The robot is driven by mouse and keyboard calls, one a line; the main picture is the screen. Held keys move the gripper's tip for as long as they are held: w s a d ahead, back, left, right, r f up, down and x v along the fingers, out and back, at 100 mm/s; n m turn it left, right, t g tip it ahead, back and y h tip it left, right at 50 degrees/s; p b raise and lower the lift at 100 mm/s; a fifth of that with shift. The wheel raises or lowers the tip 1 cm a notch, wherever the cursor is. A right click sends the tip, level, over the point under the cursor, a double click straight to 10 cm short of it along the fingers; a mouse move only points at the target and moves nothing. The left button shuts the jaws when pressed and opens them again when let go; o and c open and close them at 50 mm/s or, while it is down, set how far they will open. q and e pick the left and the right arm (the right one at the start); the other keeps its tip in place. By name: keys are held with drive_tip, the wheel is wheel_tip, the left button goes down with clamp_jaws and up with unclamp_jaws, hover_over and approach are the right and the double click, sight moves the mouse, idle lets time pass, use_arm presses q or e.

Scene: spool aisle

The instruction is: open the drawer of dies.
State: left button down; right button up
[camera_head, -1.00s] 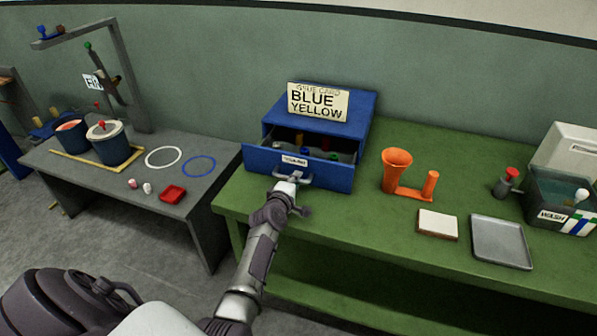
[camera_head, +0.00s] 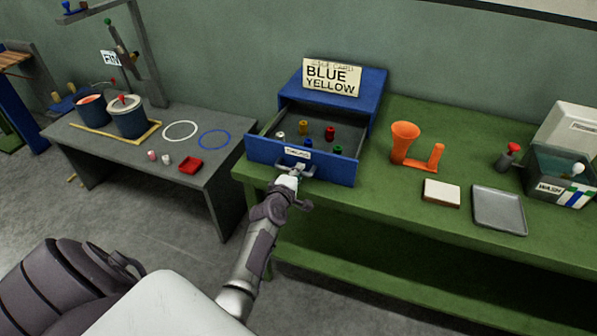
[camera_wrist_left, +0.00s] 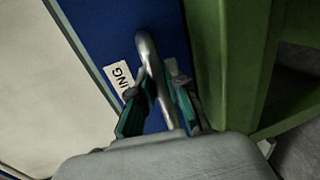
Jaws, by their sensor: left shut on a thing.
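The blue drawer (camera_head: 262,151) of the blue cabinet (camera_head: 366,100) is pulled out on the green bench. Several small coloured dies stand inside, among them a red one (camera_head: 329,133), a yellow one (camera_head: 303,128) and a green one (camera_head: 338,150). My left gripper (camera_head: 293,178) is at the drawer front, shut on the metal handle (camera_wrist_left: 153,70). In the left wrist view its fingers (camera_wrist_left: 160,100) are on either side of the handle, beside a partly hidden white label (camera_wrist_left: 119,78). My right gripper is not in view.
A card reading BLUE YELLOW (camera_head: 332,77) stands on the cabinet. Right of it are an orange funnel piece (camera_head: 404,140), a white block (camera_head: 441,192), a grey tray (camera_head: 498,210) and a wash tub (camera_head: 560,180). A grey table (camera_head: 120,155) with pots stands left.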

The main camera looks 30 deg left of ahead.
use_arm(q)
drive_tip(key=shift+f, duration=0.1)
drive_tip(key=c, duration=1.1)
unclamp_jaws()
drive_tip(key=shift+c, duration=0.2)
drive_tip(key=v, duration=1.2)
